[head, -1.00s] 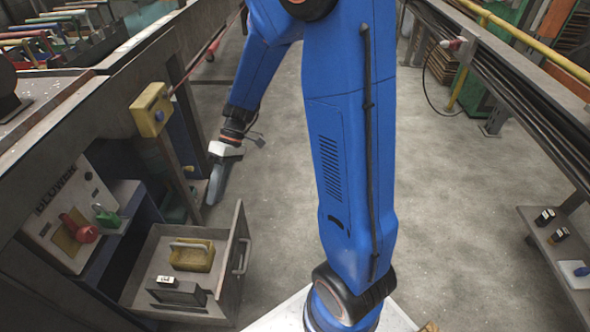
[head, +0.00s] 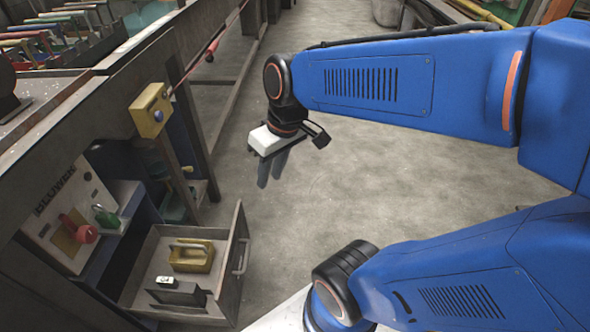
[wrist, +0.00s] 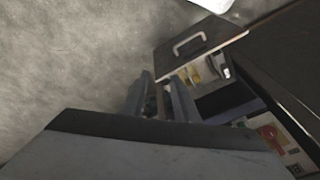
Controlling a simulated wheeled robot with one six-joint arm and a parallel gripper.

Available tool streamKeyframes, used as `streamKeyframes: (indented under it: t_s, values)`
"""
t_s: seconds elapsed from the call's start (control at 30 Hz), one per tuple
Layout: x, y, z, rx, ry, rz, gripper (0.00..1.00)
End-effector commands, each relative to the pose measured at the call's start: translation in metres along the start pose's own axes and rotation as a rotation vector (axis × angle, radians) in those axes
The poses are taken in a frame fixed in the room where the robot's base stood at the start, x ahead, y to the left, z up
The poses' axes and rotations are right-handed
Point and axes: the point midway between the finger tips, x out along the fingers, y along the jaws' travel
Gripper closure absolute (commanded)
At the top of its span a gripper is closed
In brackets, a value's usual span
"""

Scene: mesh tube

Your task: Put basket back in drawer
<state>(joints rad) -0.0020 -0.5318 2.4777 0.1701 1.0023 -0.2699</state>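The drawer (head: 238,262) stands open at the lower left in the head view. A yellow basket-like box with a grey handle (head: 191,260) sits upright inside it. In the wrist view the drawer front and its handle (wrist: 202,38) show at upper right, with the yellow basket (wrist: 194,74) behind, partly hidden. My gripper (head: 270,176) hangs over the floor, above and to the right of the drawer in the head view, clear of it. Its two fingers (wrist: 160,88) stand apart with nothing visible between them, though the palm covers much of the wrist view.
A dark block with a small white-topped piece (head: 178,293) lies in the drawer's near part. A panel with a red knob (head: 82,230) and a green padlock (head: 106,214) is left of the drawer. A yellow box (head: 151,111) hangs on the bench edge. The floor (head: 350,190) is clear.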

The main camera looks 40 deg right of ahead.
Motion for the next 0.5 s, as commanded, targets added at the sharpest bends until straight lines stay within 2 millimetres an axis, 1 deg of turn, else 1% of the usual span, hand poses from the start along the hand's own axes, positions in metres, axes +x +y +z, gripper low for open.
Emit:
streamKeyframes:
  t_s: [0.03, 0.2, 0.33, 0.5]
  values:
    - [-0.008, 0.003, 0.007, 0.019, 0.032, 0.027, 0.73]
    - [-0.026, 0.013, 0.029, 0.092, 0.119, 0.102, 0.73]
    - [-0.035, 0.019, 0.040, 0.132, 0.169, 0.140, 0.73]
    - [-0.040, 0.022, 0.046, 0.158, 0.199, 0.162, 0.73]
